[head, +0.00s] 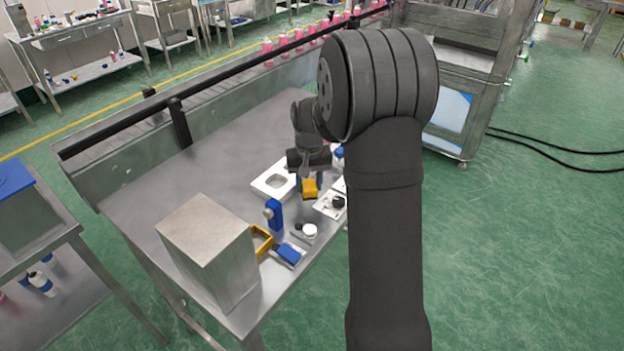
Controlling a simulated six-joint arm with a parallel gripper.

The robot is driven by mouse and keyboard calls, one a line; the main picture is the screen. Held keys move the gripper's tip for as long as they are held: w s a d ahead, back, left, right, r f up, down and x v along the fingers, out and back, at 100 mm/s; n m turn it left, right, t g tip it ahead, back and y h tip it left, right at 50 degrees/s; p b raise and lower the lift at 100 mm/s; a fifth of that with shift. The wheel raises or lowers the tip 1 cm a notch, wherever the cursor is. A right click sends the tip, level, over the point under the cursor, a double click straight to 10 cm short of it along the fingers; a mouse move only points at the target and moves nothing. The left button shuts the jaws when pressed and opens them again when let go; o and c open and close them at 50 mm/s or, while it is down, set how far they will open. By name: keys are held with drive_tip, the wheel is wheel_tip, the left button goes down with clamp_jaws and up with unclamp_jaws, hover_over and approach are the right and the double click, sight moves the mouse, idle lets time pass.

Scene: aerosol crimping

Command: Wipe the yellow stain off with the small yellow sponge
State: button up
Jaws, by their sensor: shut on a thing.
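My gripper (310,177) is over the right part of the steel table (160,190), pointing down. It is shut on the small yellow sponge (310,190), which shows below the fingers. The sponge is low over the table, beside the white plate with a round opening (264,187). I cannot tell whether the sponge touches a surface. I cannot make out the yellow stain; the gripper and arm hide part of the table.
A tall metal box (205,245) stands at the table's near end, beside a yellow tray (262,232). A blue upright item (275,215), a blue-topped item (290,253) and a white round piece (310,230) stand nearby. The table's back left is clear.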

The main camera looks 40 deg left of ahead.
drive_tip(key=shift+r, duration=3.05)
drive_tip(key=shift+r, duration=0.1)
wheel_tip(320, 180, up, 3)
drive_tip(key=shift+f, duration=0.1)
drive_tip(key=shift+w, duration=0.1)
